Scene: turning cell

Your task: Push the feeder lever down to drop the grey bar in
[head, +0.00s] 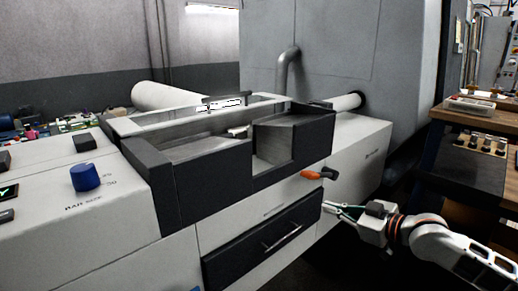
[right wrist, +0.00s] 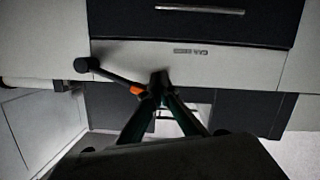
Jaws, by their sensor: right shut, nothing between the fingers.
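The feeder lever (head: 328,174) sticks out of the white front panel below the dark feeder tray, with an orange part (head: 311,175) at its left and a black knob at its right. In the right wrist view the lever (right wrist: 115,77) slants from its knob at the left to its orange part beside my fingertips. My right gripper (head: 328,207) is shut and empty, below the lever in the head view. It also shows in the right wrist view (right wrist: 160,78); contact cannot be told. A short light grey piece (head: 238,131), perhaps the grey bar, lies in the tray. My left gripper is out of view.
The dark feeder tray (head: 208,162) stands on the white machine. A dark drawer (head: 262,242) with a bar handle is below it. A blue knob (head: 85,177) is at the left. A wooden bench (head: 478,119) stands at the right; dark floor shows near my right arm.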

